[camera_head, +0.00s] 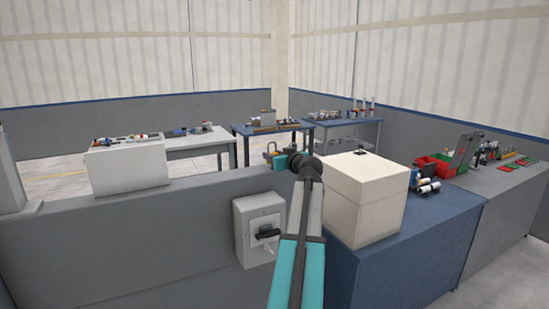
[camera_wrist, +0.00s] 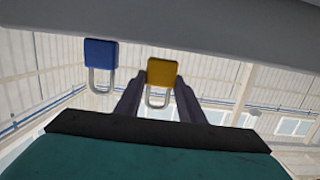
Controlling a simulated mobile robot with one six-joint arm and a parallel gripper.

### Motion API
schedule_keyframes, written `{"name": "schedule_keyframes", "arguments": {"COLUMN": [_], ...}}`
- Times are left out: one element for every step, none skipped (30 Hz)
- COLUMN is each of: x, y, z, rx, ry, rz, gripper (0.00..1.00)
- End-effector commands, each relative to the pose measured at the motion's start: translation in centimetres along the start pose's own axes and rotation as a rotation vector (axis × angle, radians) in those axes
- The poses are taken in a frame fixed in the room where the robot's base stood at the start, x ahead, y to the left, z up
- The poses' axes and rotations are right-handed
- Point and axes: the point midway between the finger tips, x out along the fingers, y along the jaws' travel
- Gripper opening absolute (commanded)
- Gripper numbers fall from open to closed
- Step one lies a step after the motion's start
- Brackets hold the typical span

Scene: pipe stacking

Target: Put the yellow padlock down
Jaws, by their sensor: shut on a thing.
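The yellow padlock (camera_wrist: 161,73) is in the wrist view, its body up in the picture and its pale shackle pointing down toward my palm. It sits between the two dark fingers of my gripper (camera_wrist: 158,88), which are shut on it at the shackle. In the head view my gripper (camera_head: 274,158) is above the grey low wall's top edge, and the padlock there is too small to make out clearly. A blue padlock (camera_wrist: 100,53) is left of the yellow one in the wrist view, apart from my fingers, its shackle pointing the same way.
The grey wall (camera_head: 150,240) carries a switch box (camera_head: 258,230) with a black handle. A cream box (camera_head: 365,200) stands on the blue bench (camera_head: 415,250) close right of my arm. A white table (camera_head: 195,150) and a blue table (camera_head: 270,130) stand behind.

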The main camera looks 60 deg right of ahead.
Motion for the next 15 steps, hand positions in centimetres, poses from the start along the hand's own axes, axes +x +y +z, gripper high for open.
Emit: {"name": "schedule_keyframes", "arguments": {"x": [0.0, 0.0, 0.1, 0.1, 0.1, 0.1, 0.1, 0.2, 0.2, 0.2, 0.2, 0.2, 0.2, 0.2, 0.2], "y": [-0.1, -0.1, 0.0, 0.0, 0.0, 0.0, 0.0, 0.0, 0.0, 0.0, 0.0, 0.0, 0.0, 0.0, 0.0], "z": [0.2, 0.5, 0.8, 0.9, 1.0, 1.1, 1.2, 1.2, 1.2, 1.2, 1.2, 1.2, 1.2, 1.2, 1.2], "rx": [0.002, 0.001, 0.001, 0.001, 0.001, 0.001, 0.0, 0.0, 0.0, 0.0, 0.0, 0.0, 0.0, 0.0, 0.0], "ry": [0.0, 0.0, -0.001, -0.001, 0.0, 0.0, 0.0, 0.001, 0.001, 0.001, 0.001, 0.001, 0.001, 0.001, 0.001], "rz": [0.0, 0.0, 0.0, 0.0, 0.0, 0.0, 0.001, 0.001, 0.001, 0.001, 0.001, 0.0, 0.0, 0.0, 0.0], "gripper": [0.11, 0.11, 0.11, 0.11, 0.11, 0.11, 0.11, 0.11, 0.11, 0.11, 0.11, 0.11, 0.11, 0.11, 0.11]}}
